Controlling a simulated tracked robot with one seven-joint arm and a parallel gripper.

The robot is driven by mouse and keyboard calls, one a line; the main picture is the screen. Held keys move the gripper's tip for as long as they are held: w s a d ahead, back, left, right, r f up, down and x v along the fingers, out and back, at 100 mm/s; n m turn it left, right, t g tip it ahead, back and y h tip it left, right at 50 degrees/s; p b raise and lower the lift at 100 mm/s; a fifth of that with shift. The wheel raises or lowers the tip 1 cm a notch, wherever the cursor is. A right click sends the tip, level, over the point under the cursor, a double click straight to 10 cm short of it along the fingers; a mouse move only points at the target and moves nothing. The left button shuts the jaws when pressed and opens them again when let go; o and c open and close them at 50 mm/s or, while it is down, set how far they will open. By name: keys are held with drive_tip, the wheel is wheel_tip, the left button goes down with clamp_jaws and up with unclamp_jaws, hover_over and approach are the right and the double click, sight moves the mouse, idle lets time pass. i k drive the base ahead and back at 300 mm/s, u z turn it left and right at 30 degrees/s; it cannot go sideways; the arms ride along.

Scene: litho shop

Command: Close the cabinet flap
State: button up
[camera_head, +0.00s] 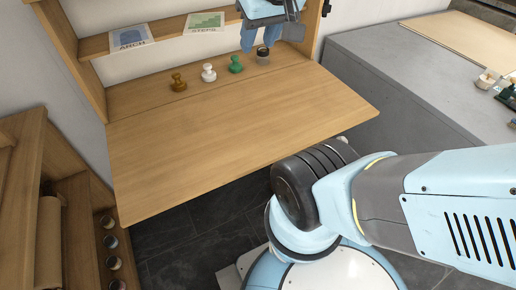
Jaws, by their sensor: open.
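The wooden cabinet flap (230,130) is folded down and lies flat, sticking out from the wall cabinet (75,60) over the floor. Its top is bare toward the front edge. My gripper (259,38) is open and empty at the top of the view, over the cabinet's right part, above and close to a dark-lidded jar (263,55). I cannot tell whether the fingers touch the jar. The upper part of the gripper is cut off by the frame edge.
A brown stamp (179,82), a white stamp (209,73) and a green stamp (236,64) stand at the cabinet's back. Cards marked ARCH (130,37) and STEPS (205,22) rest on a shelf. A grey counter (400,75) stands right, wooden shelving (75,215) left.

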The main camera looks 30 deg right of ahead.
sight(162, 159)
drive_tip(key=k, duration=0.6)
drive_tip(key=z, duration=1.2)
drive_tip(key=k, duration=0.6)
drive_tip(key=u, duration=0.2)
